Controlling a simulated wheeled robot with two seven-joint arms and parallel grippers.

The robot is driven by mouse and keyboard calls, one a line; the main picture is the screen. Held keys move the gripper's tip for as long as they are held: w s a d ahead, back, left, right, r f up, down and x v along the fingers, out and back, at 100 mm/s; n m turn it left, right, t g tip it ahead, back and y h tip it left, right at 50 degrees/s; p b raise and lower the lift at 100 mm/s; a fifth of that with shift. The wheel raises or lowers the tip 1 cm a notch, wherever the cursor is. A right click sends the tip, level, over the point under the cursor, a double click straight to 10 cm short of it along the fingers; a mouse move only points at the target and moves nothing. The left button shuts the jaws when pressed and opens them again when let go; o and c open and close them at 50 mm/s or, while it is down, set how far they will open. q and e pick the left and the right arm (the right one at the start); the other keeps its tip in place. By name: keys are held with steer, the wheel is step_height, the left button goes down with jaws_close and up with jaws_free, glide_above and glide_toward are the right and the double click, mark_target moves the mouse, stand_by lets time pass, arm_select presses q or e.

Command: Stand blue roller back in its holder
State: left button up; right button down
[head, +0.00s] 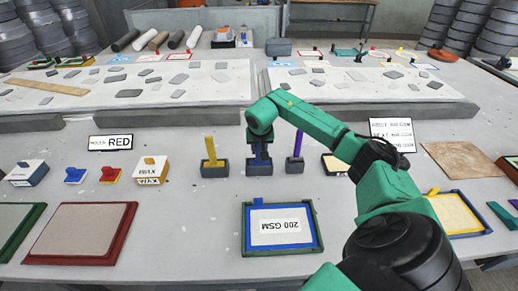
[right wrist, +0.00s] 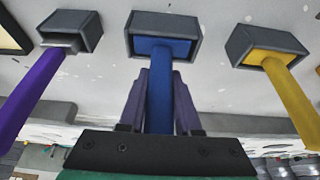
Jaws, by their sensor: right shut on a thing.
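The blue roller (right wrist: 160,95) is upright, its lower end inside the middle grey holder (right wrist: 199,35) in the right wrist view. In the head view the blue roller (head: 259,151) shows below my gripper, in the middle holder (head: 259,169). My right gripper (right wrist: 160,85) is shut on the blue roller, a finger on each side, above the holder's rim. Whether the roller rests on the holder's bottom is hidden. My left gripper is in neither view.
A yellow roller (head: 210,148) stands in a holder to the left, and a purple roller (head: 298,145) in one to the right, both close by. A blue-framed mould marked 200 GSM (head: 248,243) lies in front. Red and blue blocks lie left.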

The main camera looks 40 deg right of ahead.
stand_by(0.3)
steer(key=c, duration=0.5)
jaws_free()
steer(key=shift+r, duration=0.15)
steer(key=shift+a+r, duration=0.15)
steer(key=shift+r, duration=0.2)
steer(key=b+v, duration=0.2)
steer(key=v, duration=1.1)
steer(key=shift+s+r, duration=0.25)
steer(key=shift+a+f, duration=0.1)
